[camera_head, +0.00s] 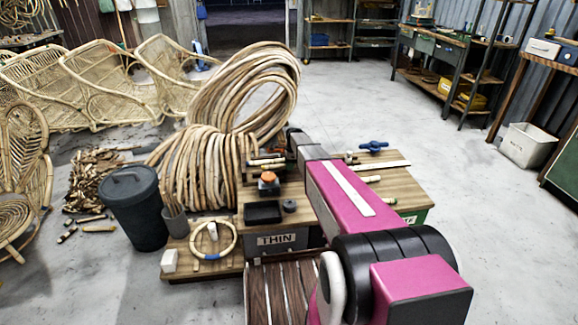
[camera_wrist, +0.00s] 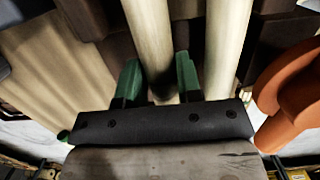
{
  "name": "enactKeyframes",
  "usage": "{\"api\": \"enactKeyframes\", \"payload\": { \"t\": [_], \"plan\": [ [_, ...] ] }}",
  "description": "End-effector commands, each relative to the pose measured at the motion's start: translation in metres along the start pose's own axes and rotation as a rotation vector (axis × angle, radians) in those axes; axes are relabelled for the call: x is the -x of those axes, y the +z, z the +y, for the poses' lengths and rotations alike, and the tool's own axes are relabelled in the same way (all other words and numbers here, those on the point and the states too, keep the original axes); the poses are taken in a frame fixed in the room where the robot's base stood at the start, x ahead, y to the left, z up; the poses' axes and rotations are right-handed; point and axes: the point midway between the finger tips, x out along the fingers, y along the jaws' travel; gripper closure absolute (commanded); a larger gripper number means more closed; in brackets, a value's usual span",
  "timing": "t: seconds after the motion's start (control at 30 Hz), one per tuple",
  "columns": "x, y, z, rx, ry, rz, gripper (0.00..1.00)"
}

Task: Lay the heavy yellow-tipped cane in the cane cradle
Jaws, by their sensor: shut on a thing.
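In the wrist view, the two green fingers of my gripper (camera_wrist: 158,72) stand on either side of a pale cane (camera_wrist: 150,28) and are shut on it. The cane runs away from me towards the top of the picture. A second pale cane (camera_wrist: 228,35) lies to the right, apart from the fingers. In the head view, my arm covers the middle of the wooden workbench (camera_head: 400,190) and hides the fingers. I cannot pick out the cane cradle with certainty.
An orange rounded thing (camera_wrist: 290,95) is close on the right in the wrist view. On the bench are a black tray (camera_head: 263,212), an orange-topped block (camera_head: 268,178) and a blue-handled tool (camera_head: 373,146). Coiled rattan (camera_head: 205,165) stands behind left.

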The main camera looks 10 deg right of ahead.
Motion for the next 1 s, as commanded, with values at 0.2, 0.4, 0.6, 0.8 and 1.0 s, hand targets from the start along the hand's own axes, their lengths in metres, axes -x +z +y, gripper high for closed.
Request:
{"api": "enactKeyframes", "payload": {
  "t": [0.2, 0.4, 0.6, 0.8, 1.0],
  "plan": [
    [-0.001, 0.0, 0.0, 0.0, -0.001, 0.0, 0.93],
    [-0.004, 0.0, 0.0, 0.0, 0.0, 0.0, 0.58],
    [-0.004, 0.0, 0.0, 0.0, 0.0, 0.0, 0.42],
    [0.0, 0.0, 0.0, 0.0, -0.001, 0.0, 0.42],
    [0.027, 0.0, 0.001, 0.0, -0.002, 0.0, 0.42]
  ]
}}
